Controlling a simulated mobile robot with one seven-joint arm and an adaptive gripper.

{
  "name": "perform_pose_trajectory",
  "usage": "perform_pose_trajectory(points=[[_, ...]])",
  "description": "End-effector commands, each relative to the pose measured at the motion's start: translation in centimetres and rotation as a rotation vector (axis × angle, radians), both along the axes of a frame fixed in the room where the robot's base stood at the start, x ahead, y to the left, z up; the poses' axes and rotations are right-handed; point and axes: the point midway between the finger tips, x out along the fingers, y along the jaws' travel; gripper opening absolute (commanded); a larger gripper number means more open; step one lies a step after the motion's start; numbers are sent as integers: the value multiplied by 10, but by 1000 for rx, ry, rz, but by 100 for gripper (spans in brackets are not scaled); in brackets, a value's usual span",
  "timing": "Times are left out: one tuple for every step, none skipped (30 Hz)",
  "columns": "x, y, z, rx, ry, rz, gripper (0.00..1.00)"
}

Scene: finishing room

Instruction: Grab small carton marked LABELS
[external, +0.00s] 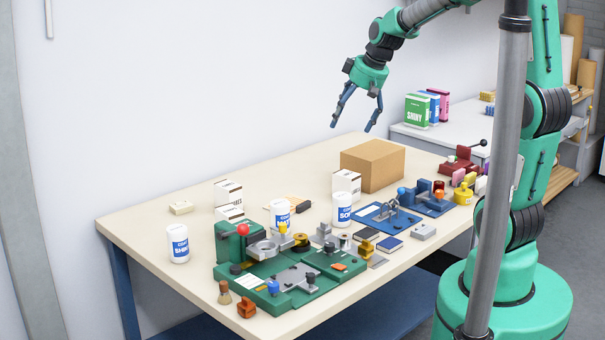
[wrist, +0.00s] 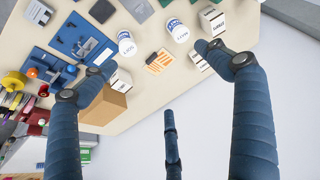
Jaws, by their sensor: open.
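Three small white cartons with dark print stand on the bench, and I cannot read for sure which is marked LABELS. One carton (external: 346,182) stands against the brown box; it also shows in the wrist view (wrist: 122,78), close to the left fingertip. Another carton (external: 228,192) is at the back left, and a third carton (external: 230,212) is just in front of it. In the wrist view, two cartons (wrist: 212,20) (wrist: 199,56) lie near the right finger. My gripper (external: 350,127) is open and empty, high above the bench; its spread fingers show in the wrist view (wrist: 158,75).
A brown box (external: 372,165) stands at the back of the bench (external: 150,222). White tubs (external: 178,244) (external: 280,215) (external: 342,210) stand among the cartons. The back-left corner is mostly clear.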

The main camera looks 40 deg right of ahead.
Motion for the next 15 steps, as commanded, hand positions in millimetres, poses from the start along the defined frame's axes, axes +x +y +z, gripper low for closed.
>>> perform_pose_trajectory(points=[[12, -10, -2, 3, 6, -3, 89], [19, -16, -5, 2, 7, -1, 89], [28, -23, -8, 2, 7, -1, 89], [35, -29, -12, 3, 8, 0, 89], [41, -35, -14, 4, 8, 0, 89], [50, -42, -19, 3, 10, 2, 89], [56, -48, -22, 3, 10, 2, 89], [62, -55, -26, 3, 10, 2, 89], [70, -63, -31, 3, 12, 1, 89], [76, -69, -35, 2, 12, 3, 89], [81, -75, -40, 3, 14, 2, 89], [89, -84, -45, 2, 13, 2, 89], [94, -91, -50, 1, 14, 2, 89], [99, -97, -54, 1, 15, 3, 89], [105, -106, -61, 1, 16, 2, 89]])
